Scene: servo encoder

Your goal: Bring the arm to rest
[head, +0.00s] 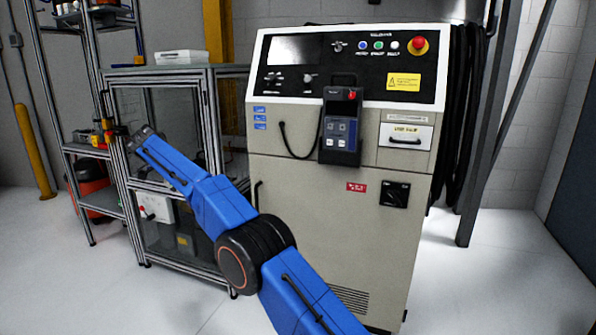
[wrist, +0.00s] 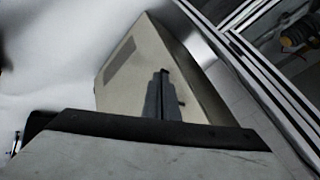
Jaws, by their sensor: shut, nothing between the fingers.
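My arm (head: 215,205) is blue with a black elbow joint and reaches from the bottom right up to the left in the head view. My gripper (head: 143,136) is at its far end, small and dark, in front of the glass-doored cabinet (head: 160,120); I cannot tell whether it touches the frame. In the wrist view, my gripper (wrist: 163,75) shows as narrow dark fingers, shut and empty, with the beige controller cabinet (wrist: 125,60) behind them. The hand's pale body hides the lower part of that view.
The controller cabinet (head: 300,210) stands right of the gripper, with a teach pendant (head: 340,125) on its front and a red emergency button (head: 418,46) on top. A metal shelf (head: 100,190) stands at the left. The floor (head: 490,285) is clear at the right.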

